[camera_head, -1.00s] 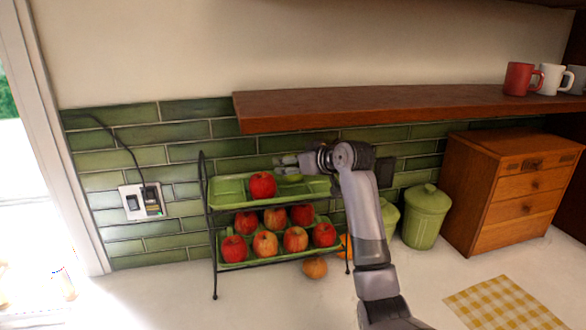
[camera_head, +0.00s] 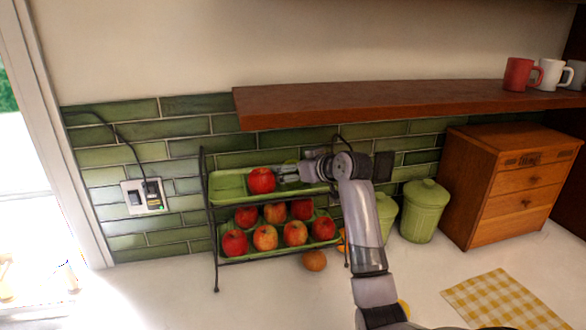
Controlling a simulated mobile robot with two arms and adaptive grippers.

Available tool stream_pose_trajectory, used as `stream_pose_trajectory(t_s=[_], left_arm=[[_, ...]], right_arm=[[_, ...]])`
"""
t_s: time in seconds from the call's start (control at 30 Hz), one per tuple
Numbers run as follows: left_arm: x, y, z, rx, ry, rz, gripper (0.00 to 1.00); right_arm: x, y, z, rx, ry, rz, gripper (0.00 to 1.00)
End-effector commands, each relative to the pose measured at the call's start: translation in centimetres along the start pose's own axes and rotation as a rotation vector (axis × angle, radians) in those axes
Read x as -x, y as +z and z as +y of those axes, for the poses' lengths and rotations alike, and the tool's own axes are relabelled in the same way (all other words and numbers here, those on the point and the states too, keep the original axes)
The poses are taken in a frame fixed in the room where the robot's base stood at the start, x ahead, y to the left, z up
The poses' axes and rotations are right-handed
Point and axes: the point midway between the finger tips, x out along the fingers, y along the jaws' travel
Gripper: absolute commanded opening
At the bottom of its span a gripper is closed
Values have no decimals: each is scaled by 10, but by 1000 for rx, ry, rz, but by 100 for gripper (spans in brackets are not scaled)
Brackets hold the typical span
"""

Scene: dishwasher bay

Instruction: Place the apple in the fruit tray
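A red apple (camera_head: 262,180) sits in the green upper tray (camera_head: 229,188) of a two-tier black wire stand. Several red apples, one of them here (camera_head: 235,243), fill the green lower tray (camera_head: 268,257). The one arm in view rises from the bottom, right of centre, and I take it as my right arm. My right gripper (camera_head: 287,174) points left over the upper tray, with its fingertips close to the apple's right side. Whether they touch it, and how far apart they are, is too small to tell. My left gripper is out of view.
An orange fruit (camera_head: 314,260) lies on the counter by the stand. Green lidded canisters (camera_head: 424,212) and a wooden drawer box (camera_head: 510,188) stand to the right. A wooden shelf (camera_head: 400,106) overhangs the stand. A checked cloth (camera_head: 505,303) lies at front right.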

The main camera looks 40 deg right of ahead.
Motion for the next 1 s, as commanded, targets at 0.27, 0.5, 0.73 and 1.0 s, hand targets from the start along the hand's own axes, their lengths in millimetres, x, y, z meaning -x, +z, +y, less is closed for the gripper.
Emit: stream_pose_trajectory(t_s=[0.27,0.5,0.73,1.0], left_arm=[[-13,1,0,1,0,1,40],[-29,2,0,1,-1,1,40],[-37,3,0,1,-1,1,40],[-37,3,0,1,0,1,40]], right_arm=[[28,2,1,5,4,4,75],[80,2,1,4,5,4,75],[113,0,1,2,2,2,75],[120,0,0,1,0,1,75]])
